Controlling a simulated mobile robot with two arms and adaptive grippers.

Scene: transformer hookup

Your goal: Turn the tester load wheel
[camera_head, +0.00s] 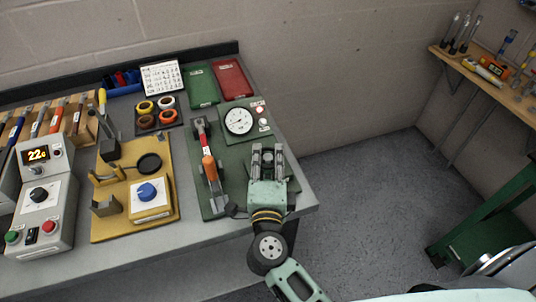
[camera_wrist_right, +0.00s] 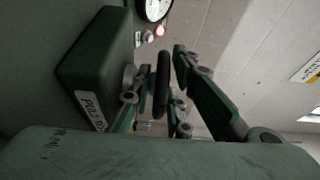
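The load wheel (camera_wrist_right: 162,85) is a dark disc seen nearly edge-on in the right wrist view, beside the green tester box (camera_wrist_right: 98,68) with a white label. My right gripper (camera_wrist_right: 160,88) has one finger on each side of the wheel, with narrow gaps showing. In the head view my right gripper (camera_head: 267,156) reaches over the right part of the green tester base (camera_head: 215,208), fingers apart, hiding most of the wheel and box. The tester's round white gauge (camera_head: 238,121) stands just behind the gripper. My left gripper is not in view.
A yellow fixture (camera_head: 110,228) with a blue knob and a grey power unit (camera_head: 47,200) stand farther left. The bench's right edge is close; open floor (camera_head: 370,190) lies beyond.

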